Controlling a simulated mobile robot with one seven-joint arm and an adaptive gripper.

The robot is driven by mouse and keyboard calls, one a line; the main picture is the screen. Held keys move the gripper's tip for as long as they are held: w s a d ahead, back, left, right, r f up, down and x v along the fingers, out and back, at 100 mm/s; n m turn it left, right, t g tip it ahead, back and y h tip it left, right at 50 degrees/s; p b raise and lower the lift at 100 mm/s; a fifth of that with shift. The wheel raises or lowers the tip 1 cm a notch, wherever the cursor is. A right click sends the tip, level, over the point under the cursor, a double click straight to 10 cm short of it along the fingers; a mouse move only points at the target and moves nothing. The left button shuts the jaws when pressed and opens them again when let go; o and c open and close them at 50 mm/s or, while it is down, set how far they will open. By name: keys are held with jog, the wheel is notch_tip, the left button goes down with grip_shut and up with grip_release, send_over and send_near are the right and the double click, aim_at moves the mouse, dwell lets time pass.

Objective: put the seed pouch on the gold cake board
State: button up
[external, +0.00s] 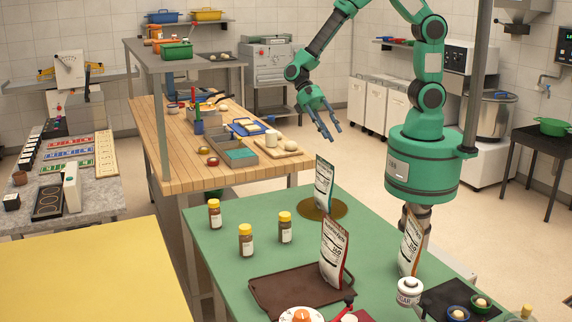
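Three stand-up pouches are on the green table; their labels are too small to read, so I cannot tell which is the seed pouch. One white pouch with a teal edge (323,184) stands upright on the round gold cake board (341,209). A second pouch, with a dark red edge (334,252), stands on the brown tray. A third, with an orange edge (411,242), stands at the table's right side. My gripper (333,133) is open and empty, in the air above the pouch on the gold board and apart from it.
Several yellow-lidded jars (246,241) stand on the green table (215,275) left of the board. The brown tray (275,290) lies in front. A white canister (409,291) and small bowls (458,313) are at the front right. A wooden bench (175,150) stands behind.

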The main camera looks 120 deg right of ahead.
jog(key=s+d+r+n+t+h, duration=0.1)
jog(key=s+r+n+t+h, duration=0.2)
jog(key=s+r+n+h, duration=0.2)
jog(key=s+r+n+t+h, duration=0.3)
jog(key=s+r+n, duration=0.7)
jog(key=r, duration=0.8)
jog(key=s+h, duration=0.2)
jog(key=s, duration=0.1)
jog(key=shift+s+d+t, duration=0.4)
notch_tip(320, 180, down, 3)
jog(key=b, duration=0.3)
jog(key=shift+r, duration=0.2)
